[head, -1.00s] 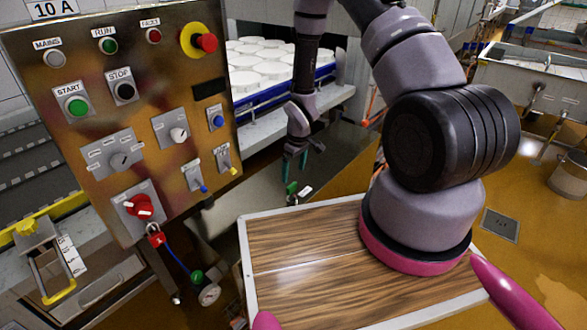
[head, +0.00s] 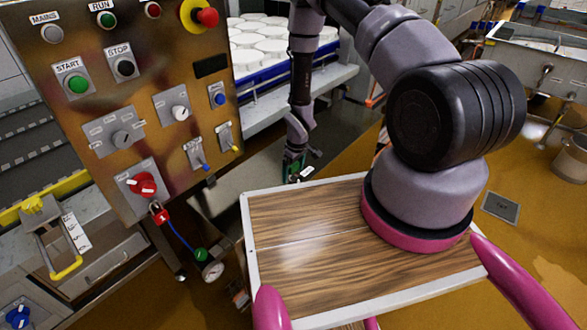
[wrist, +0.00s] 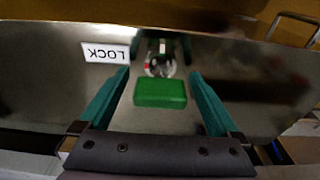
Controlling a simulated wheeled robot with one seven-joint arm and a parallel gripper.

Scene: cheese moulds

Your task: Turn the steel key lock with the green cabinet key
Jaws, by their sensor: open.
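The green cabinet key (wrist: 160,93) shows in the wrist view as a green block between my gripper's fingers, with clear gaps on both sides. Just beyond it is the round steel key lock (wrist: 160,66) with a small red mark, on a shiny steel plate. The key hides part of the lock, so I cannot tell how deep the key sits. A white label reading LOCK (wrist: 105,53) appears upside down to the left. My gripper (wrist: 161,76) is open. In the head view my gripper (head: 294,157) is low behind the wooden tray, beside the white label (head: 307,172).
A brass control panel (head: 60,140) with a red switch (head: 142,184) and a red padlock (head: 160,213) stands at the left. The wooden-topped surface (head: 330,220) lies in front. White moulds (head: 262,48) are on the conveyor behind.

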